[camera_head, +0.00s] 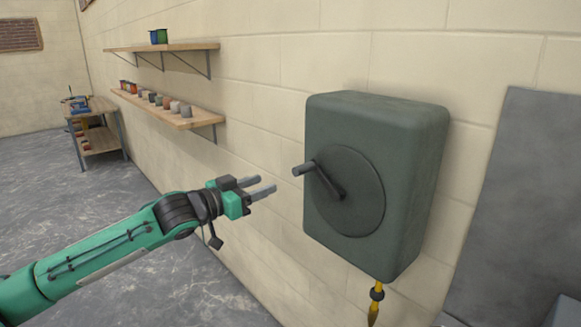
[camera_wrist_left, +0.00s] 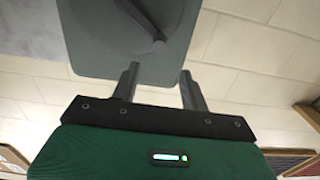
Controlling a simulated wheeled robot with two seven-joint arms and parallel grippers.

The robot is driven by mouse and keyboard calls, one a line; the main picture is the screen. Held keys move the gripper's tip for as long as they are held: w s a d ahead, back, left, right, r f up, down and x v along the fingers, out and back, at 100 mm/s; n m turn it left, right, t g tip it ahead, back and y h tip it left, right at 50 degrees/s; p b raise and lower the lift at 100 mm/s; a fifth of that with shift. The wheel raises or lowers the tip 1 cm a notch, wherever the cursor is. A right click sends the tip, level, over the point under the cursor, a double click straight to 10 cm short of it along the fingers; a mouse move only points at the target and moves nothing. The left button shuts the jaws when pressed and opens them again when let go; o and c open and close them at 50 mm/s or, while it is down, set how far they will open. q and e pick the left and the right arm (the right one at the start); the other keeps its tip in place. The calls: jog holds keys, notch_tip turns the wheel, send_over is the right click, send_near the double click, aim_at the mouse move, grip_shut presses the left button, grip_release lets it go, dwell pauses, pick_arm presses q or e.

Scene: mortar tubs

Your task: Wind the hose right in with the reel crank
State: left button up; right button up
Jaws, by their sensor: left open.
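The hose reel (camera_head: 410,160) is a dark green-grey box on the block wall, with a round disc on its front. The crank (camera_head: 327,178) is on the disc, and its handle (camera_head: 304,168) sticks out at the disc's upper left. A short length of yellow hose (camera_head: 374,312) with a dark collar hangs below the box. My left gripper (camera_head: 264,187) is open and empty, left of the crank handle and apart from it. In the left wrist view the fingers (camera_wrist_left: 160,88) are spread, with the reel (camera_wrist_left: 95,45) and the crank (camera_wrist_left: 140,18) beyond them. My right gripper is not in view.
Two wooden shelves with several small pots (camera_head: 158,100) are on the wall at left. A workbench (camera_head: 97,130) stands farther back. A grey panel (camera_head: 525,190) is at the right. The floor at left is clear.

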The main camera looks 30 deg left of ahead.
aim_at(301, 170)
pick_arm(q)
jog(key=p+x, duration=0.1)
jog(key=x, duration=0.1)
jog(key=p+x, duration=0.1)
jog(key=x, duration=0.1)
jog(key=p+x, duration=0.1)
jog(key=x, duration=0.1)
jog(key=shift+r, duration=0.3)
jog(key=p+x, duration=0.3)
jog(key=x, duration=0.3)
jog(key=shift+d+f, duration=0.1)
jog(key=shift+x, duration=0.8)
jog(key=shift+f, duration=0.15)
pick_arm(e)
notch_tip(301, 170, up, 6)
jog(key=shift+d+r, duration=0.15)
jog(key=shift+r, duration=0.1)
pick_arm(q)
grip_shut()
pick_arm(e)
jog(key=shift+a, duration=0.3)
